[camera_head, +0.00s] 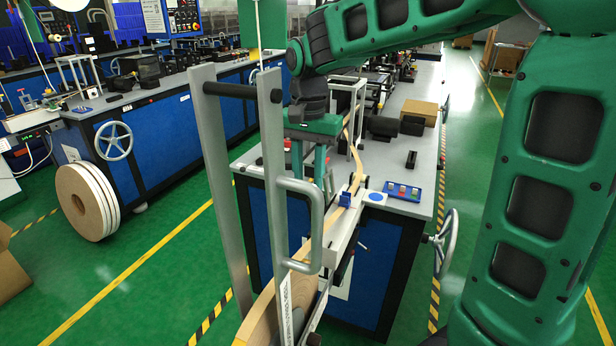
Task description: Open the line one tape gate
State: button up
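The tape gate (273,165) looks like a tall grey frame of two upright bars joined near the top by a black crossbar (230,90). A grey D-shaped handle (316,228) sticks out from its right bar. Brown tape (334,222) runs beside the gate over the bench, and part of a tape roll (262,318) shows low between the bars. I cannot tell how far the gate is swung. My gripper (309,180) points down behind the right bar, above the handle in the picture. Its two fingers look apart and empty; the bar partly hides them.
A bench (400,206) with a button panel (402,192), a cardboard box (419,112) and a handwheel (446,240) stands behind the gate. Large tape reels (80,203) stand left by a blue bench (165,137). The green floor (160,262) between is clear.

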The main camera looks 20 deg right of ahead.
grip_shut()
jog(key=shift+s+d, duration=0.1)
jog(key=shift+s+d, duration=0.85)
jog(key=shift+s, duration=0.05)
grip_release()
notch_tip(320, 180, up, 11)
jog(key=shift+w+f, duration=0.1)
dwell(0.4)
